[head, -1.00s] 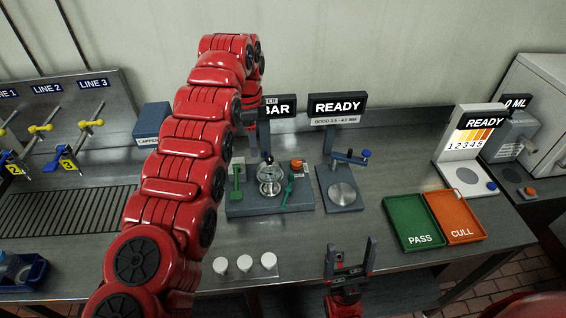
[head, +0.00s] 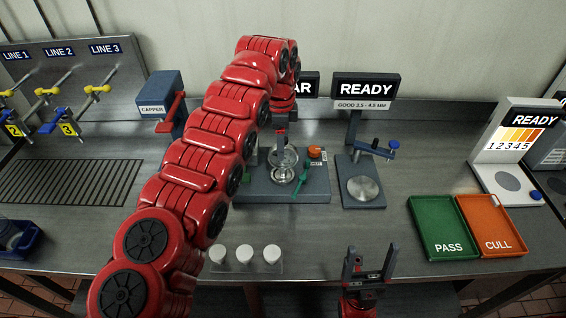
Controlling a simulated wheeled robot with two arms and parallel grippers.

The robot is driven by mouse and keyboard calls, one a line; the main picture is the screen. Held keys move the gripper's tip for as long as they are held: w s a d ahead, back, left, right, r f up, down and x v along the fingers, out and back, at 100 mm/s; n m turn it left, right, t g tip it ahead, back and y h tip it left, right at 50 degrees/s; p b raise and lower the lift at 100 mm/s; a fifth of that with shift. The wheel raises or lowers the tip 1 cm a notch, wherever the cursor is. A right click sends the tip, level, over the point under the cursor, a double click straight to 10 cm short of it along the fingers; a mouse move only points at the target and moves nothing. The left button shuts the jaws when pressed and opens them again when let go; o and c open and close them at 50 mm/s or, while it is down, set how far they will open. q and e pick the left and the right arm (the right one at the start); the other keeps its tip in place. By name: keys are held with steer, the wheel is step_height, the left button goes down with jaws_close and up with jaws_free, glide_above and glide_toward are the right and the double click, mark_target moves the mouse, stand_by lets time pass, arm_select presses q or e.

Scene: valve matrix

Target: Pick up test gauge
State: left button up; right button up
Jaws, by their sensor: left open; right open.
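Two slim green pieces are on the grey BAR tester (head: 318,190): a teal-green one (head: 302,178) right of the round clear vessel (head: 283,165), and a green one at the left (head: 246,175), partly behind my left arm. I cannot tell which, if either, is the test gauge. My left gripper (head: 281,132) points down over the tester, just above or at the vessel; its fingers are small and partly hidden, with nothing visible held. My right gripper (head: 370,262) is open, empty and upright at the bench's front edge.
The READY thickness station (head: 362,190) stands right of the tester. The green PASS tray (head: 437,228) and orange CULL tray (head: 490,225) are further right. Several white caps (head: 245,255) sit at the front. The capper (head: 160,105) is behind left.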

arm_select(q)
steer(key=shift+d+f+p, duration=0.1)
steer(key=shift+f+p, duration=0.2)
steer(key=shift+p, duration=0.05)
steer(key=f+p, duration=0.1)
steer(key=f, duration=0.1)
steer(key=f+p, duration=0.1)
steer(key=f, duration=0.2)
steer(key=shift+d, duration=0.2)
jaws_close()
steer(key=shift+r, duration=0.1)
